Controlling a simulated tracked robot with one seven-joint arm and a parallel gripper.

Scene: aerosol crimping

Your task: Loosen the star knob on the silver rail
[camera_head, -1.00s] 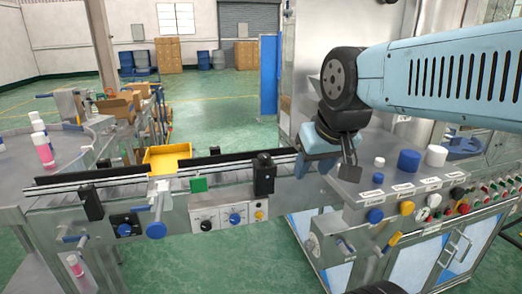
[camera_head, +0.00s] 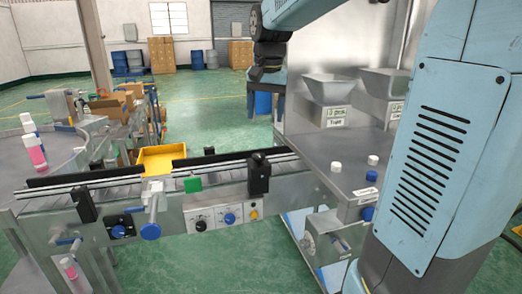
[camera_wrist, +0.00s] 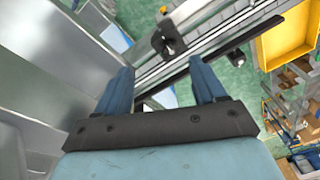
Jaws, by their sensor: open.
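The silver rail (camera_head: 110,184) runs across the left and middle of the head view, at the conveyor's front edge. A black clamp block with a dark round knob (camera_head: 259,158) stands near its right end. In the wrist view a black knob (camera_wrist: 168,38) on a bracket shows beside the rail (camera_wrist: 215,40), beyond the fingertips; its star shape is too small to make out. My gripper (camera_head: 266,108) is open and empty, pointing down, above and behind the rail's right end in the head view. Its two blue fingers (camera_wrist: 162,72) are apart in the wrist view and touch nothing visible.
A yellow bin (camera_head: 164,158) sits behind the rail. Blue knobs (camera_head: 151,231) and a dial panel (camera_head: 222,217) are on the conveyor front. A steel bench (camera_head: 345,180) with small caps and hoppers (camera_head: 328,90) stands right. My arm hides the far right.

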